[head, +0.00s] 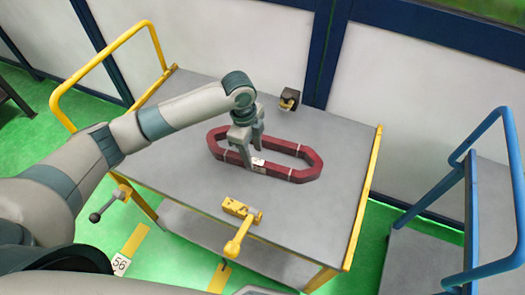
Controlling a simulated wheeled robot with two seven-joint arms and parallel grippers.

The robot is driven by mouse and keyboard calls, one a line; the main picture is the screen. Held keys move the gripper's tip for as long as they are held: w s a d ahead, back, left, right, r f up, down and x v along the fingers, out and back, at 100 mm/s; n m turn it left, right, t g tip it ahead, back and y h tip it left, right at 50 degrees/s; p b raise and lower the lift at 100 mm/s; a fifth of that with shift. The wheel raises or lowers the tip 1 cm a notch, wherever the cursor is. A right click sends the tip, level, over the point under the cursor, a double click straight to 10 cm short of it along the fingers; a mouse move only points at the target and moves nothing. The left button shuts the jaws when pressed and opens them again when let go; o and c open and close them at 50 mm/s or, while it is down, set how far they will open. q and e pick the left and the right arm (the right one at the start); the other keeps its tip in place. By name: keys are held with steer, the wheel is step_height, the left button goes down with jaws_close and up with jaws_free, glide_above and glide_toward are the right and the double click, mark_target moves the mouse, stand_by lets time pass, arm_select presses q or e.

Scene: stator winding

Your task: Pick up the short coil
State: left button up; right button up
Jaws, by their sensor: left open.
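The short coil (303,164) is a dark red elongated ring with pale bands, lying flat on the grey top of a yellow-framed cart. My left gripper (252,160) points down over the coil's left half. Its jaws are open, with one finger by the near side of the coil, close to a white label (258,163). I cannot tell whether the fingers touch the coil. The gripper hides part of the coil's left half. My right gripper is not in view.
A small black and yellow block (289,98) stands at the cart's back edge. The cart top (335,130) is clear to the right. A blue-railed cart (425,262) stands at the right.

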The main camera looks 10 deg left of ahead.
mark_target(256, 161)
arm_select(q)
steer(key=shift+f, duration=0.15)
steer(key=shift+d+f+p, duration=0.25)
steer(key=shift+f+p, duration=0.35)
steer(key=shift+f, duration=0.05)
step_height(256, 161, down, 2)
steer(key=shift+d+f+p, duration=0.1)
steer(key=shift+d+p, duration=0.05)
steer(key=shift+p, duration=0.3)
steer(key=shift+w+d+f, duration=0.1)
steer(key=shift+f, duration=0.65)
steer(key=shift+c, duration=0.2)
jaws_close()
steer(key=shift+r, duration=0.1)
